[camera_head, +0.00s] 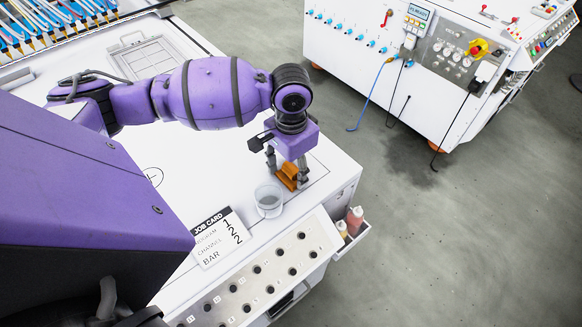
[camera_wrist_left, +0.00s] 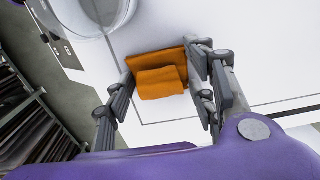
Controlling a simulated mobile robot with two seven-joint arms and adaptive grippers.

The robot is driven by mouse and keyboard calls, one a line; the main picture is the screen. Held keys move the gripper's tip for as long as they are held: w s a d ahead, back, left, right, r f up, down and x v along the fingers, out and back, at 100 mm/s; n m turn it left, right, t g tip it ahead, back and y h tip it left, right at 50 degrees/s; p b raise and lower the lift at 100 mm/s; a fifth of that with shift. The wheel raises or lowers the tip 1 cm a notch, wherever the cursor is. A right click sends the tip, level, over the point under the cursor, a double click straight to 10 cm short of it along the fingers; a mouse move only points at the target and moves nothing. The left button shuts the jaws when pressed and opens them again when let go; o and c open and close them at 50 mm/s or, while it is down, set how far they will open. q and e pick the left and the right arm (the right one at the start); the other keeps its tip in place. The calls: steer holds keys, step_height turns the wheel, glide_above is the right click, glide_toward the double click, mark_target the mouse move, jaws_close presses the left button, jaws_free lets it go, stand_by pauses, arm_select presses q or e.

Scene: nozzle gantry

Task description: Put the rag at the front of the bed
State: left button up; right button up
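The orange folded rag (camera_head: 287,177) lies at the near right corner of the white bed (camera_head: 215,155), by a thin marked outline. It also shows in the left wrist view (camera_wrist_left: 160,80), with a smaller fold on top of a wider layer. My left gripper (camera_head: 287,170) points down over the rag, one finger on each side of it. In the left wrist view its fingers (camera_wrist_left: 165,80) are spread apart with the rag between them. Whether the fingertips touch the rag is hard to tell. My right gripper is out of view.
A clear round cup (camera_head: 269,201) stands beside the rag; it shows in the wrist view (camera_wrist_left: 100,15). A job card (camera_head: 219,238) lies left of it. A panel with knobs (camera_head: 258,270) and a bottle holder (camera_head: 352,232) line the bed's edge. A shallow tray (camera_head: 147,55) lies behind.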

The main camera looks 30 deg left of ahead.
mark_target(291, 167)
arm_select(q)
steer(key=o, duration=0.5)
steer(key=shift+c, duration=0.2)
steer(key=shift+r, duration=0.15)
step_height(291, 167, up, 12)
steer(key=p, duration=0.1)
